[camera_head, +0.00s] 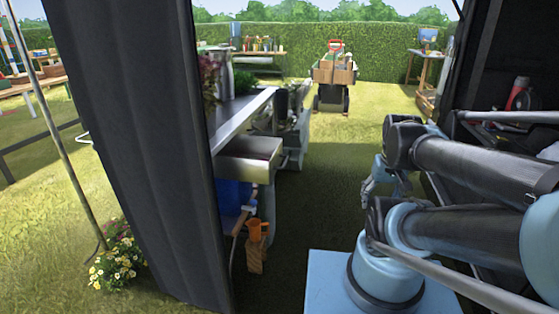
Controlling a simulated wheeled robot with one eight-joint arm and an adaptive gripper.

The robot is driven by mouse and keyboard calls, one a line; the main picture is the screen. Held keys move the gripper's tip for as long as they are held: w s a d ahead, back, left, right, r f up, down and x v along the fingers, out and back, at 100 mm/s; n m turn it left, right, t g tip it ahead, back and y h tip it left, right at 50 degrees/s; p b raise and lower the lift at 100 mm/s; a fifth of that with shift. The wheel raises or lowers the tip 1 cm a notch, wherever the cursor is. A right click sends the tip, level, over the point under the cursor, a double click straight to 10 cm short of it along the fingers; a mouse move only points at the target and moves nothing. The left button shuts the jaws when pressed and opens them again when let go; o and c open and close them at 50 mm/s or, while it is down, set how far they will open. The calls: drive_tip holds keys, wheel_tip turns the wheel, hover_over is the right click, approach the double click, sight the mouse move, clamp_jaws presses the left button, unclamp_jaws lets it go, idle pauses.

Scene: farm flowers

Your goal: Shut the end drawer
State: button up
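The end drawer (251,160) is a metal box front that sticks out from the near end of a long metal-topped table (241,118). It looks pulled out, with its left part hidden behind a dark curtain. My gripper (372,184) seems to be the small blue-grey part beside my folded arm, right of the drawer and well apart from it. My arm hides much of it, and its fingers are too small to read. I see nothing held in it.
The dark curtain (132,120) blocks the left. A blue crate (233,193) and orange-handled tools (257,240) are below the drawer. A loaded cart (334,75) stands farther back. Grass between the table and my arm is clear. Dark shelving (507,120) stands at right.

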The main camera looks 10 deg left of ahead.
drive_tip(key=shift+w+a+r+m+y, duration=0.15)
drive_tip(key=shift+w+a+r+m, duration=0.15)
drive_tip(key=shift+r, duration=0.35)
drive_tip(key=shift+w+a+r+m+y, duration=0.15)
drive_tip(key=shift+w+a+r+m, duration=0.1)
drive_tip(key=shift+r, duration=0.35)
clamp_jaws()
drive_tip(key=w+a+r+m+g+y, duration=0.25)
drive_tip(key=w+a+r+m, duration=0.4)
drive_tip(key=w, duration=0.55)
drive_tip(key=w+a+m+g+y, duration=0.1)
drive_tip(key=w+a+m+y, duration=0.15)
drive_tip(key=w+a, duration=0.5)
drive_tip(key=w+a+m+g+y, duration=0.1)
drive_tip(key=w+a+m, duration=0.3)
drive_tip(key=w, duration=0.6)
drive_tip(key=s+a+r+x, duration=0.1)
drive_tip(key=x, duration=1.1)
drive_tip(key=shift+s+a, duration=0.25)
drive_tip(key=shift+a, duration=0.15)
